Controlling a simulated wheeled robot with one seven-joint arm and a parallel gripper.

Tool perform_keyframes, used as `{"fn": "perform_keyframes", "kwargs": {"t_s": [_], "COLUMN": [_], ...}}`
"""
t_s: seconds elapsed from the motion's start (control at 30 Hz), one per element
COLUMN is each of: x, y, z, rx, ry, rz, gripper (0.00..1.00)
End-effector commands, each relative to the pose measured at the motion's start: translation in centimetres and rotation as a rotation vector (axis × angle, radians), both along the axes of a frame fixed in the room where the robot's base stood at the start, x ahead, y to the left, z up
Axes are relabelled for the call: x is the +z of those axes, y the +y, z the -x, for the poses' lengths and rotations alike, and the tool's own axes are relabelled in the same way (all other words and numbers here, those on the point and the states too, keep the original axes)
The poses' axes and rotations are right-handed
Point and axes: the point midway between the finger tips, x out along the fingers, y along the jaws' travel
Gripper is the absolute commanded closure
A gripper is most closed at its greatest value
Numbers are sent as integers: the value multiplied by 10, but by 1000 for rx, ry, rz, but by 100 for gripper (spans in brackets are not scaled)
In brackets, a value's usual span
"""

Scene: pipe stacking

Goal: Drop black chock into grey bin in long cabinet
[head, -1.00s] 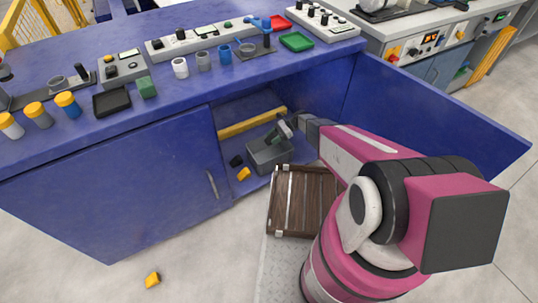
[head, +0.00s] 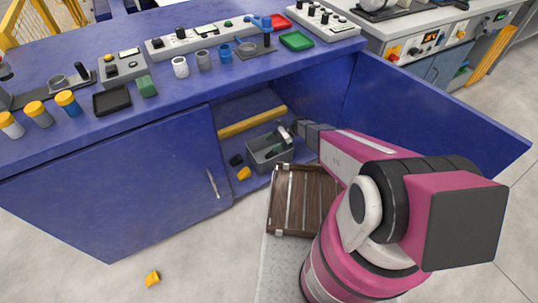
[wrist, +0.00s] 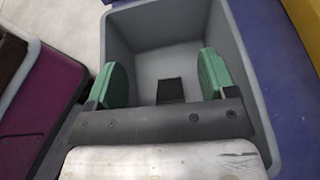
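The grey bin (head: 262,164) stands inside the open long cabinet, and its inside fills much of the wrist view (wrist: 235,60). My gripper (wrist: 162,80) is open over the bin, its two green fingers apart. A small black block (wrist: 171,90), apparently a black chock, shows between the fingers against the bin's floor, touching neither finger. Another black chock (head: 236,160) lies on the cabinet floor just left of the bin. In the head view my gripper (head: 283,140) is at the bin's right side; its fingertips are hard to make out.
A yellow chock (head: 243,174) lies in front of the bin, and another (head: 152,279) on the room floor. A yellow bar (head: 252,122) lies behind the bin. The open blue door (head: 440,115) is on the right.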

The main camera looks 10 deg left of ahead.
Motion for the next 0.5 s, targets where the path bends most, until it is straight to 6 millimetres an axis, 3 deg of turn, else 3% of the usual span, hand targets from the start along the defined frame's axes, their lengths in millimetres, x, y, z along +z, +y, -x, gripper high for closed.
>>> {"fn": "perform_keyframes", "kwargs": {"t_s": [0.27, 0.5], "x": [2, 16], "y": [-3, -31], "z": [-2, -21], "rx": [0, -3], "ry": [0, -2], "rz": [0, 0], "gripper": [23, 23]}}
